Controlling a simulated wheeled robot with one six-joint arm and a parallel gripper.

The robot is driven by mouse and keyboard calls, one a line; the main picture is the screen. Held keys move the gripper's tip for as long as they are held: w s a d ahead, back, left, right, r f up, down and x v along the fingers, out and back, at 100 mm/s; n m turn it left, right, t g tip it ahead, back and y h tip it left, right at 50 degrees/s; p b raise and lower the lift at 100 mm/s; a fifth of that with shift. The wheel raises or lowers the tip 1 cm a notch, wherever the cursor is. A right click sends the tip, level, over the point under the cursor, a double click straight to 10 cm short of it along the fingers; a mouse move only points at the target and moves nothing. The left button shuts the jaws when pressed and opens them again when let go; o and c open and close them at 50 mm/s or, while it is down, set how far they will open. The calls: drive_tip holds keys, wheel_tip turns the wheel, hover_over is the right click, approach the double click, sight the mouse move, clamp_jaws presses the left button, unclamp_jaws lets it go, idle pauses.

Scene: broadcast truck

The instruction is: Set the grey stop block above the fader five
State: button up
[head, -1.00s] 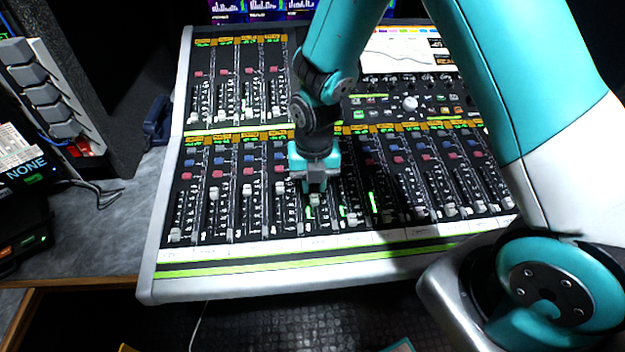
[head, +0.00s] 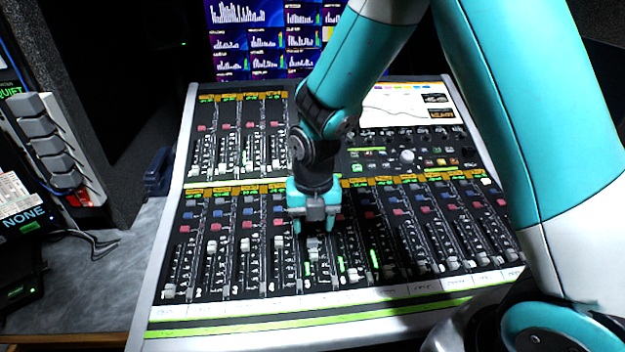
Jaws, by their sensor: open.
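The mixing console (head: 235,314) fills the middle of the head view, with a lower bank of faders. My gripper (head: 314,226) points down over the fifth strip from the left in that bank. Its two fingers are spread apart. A small grey piece (head: 314,243) shows just below and between the fingertips, on the fifth strip. It appears to be the grey stop block, close above the pale cap of fader five (head: 314,256). The two are hard to tell apart at this size, and I cannot tell whether they touch.
Neighbouring fader caps stand close on both sides, such as the fourth cap (head: 278,242). A row of large grey keys (head: 42,128) stands at the far left. Monitors (head: 270,40) rise behind the console. Bare grey desk (head: 110,270) lies to its left.

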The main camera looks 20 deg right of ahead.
sight(313, 239)
wheel_tip(313, 239, up, 12)
drive_tip(key=shift+r, duration=0.2)
drive_tip(key=shift+d, duration=0.1)
idle(0.3)
drive_tip(key=s+a+r+m+y, duration=0.2)
drive_tip(key=s+r+m, duration=0.1)
drive_tip(key=s+m, duration=0.6)
drive_tip(key=s+a+r+m+y, duration=0.2)
drive_tip(key=s+m, duration=0.8)
drive_tip(key=m, duration=0.6)
drive_tip(key=shift+a+r, duration=0.6)
drive_tip(key=shift+r, duration=0.2)
